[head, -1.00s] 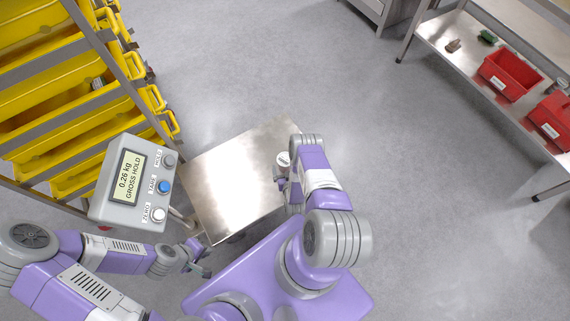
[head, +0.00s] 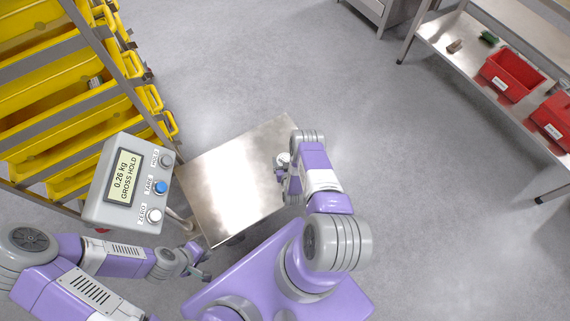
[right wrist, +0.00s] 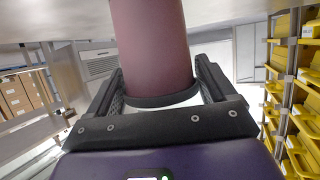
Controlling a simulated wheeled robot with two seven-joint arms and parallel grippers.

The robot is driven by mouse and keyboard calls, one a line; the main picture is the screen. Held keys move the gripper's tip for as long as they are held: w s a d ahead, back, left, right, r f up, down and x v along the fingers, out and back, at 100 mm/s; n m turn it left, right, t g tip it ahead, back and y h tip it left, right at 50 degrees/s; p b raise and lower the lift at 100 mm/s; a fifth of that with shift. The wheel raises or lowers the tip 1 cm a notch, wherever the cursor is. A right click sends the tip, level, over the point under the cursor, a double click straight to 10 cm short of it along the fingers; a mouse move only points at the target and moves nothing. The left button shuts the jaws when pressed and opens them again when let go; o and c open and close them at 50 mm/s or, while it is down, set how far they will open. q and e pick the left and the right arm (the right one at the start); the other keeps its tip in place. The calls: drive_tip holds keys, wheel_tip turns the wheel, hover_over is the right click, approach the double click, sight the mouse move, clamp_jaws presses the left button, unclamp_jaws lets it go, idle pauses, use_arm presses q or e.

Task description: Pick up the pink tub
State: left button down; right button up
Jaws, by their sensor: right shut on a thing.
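The pink tub (right wrist: 152,45) is a dull pink, round-sided container with a dark rim band, filling the upper middle of the right wrist view. My right gripper (right wrist: 162,88) is shut on it, with one dark finger on each side. In the head view, a small white round top (head: 283,160) shows at my right gripper (head: 281,172), over the right edge of the steel platform; the tub's side is hidden there. My left gripper (head: 200,262) is empty and its fingers look apart, beside the platform's lower left corner.
The bare steel platform (head: 225,180) has a scale display (head: 127,180) reading 0.26 kg GROSS HOLD. A rack of yellow bins (head: 60,90) stands at the left. A steel shelf with red bins (head: 510,75) is at the right. The floor between is clear.

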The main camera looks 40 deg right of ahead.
drive_tip(key=shift+r, duration=0.25)
drive_tip(key=shift+c, duration=1)
wheel_tip(320, 180, up, 10)
drive_tip(key=p, duration=0.5)
drive_tip(key=shift+f, duration=0.25)
drive_tip(key=shift+c, duration=0.8)
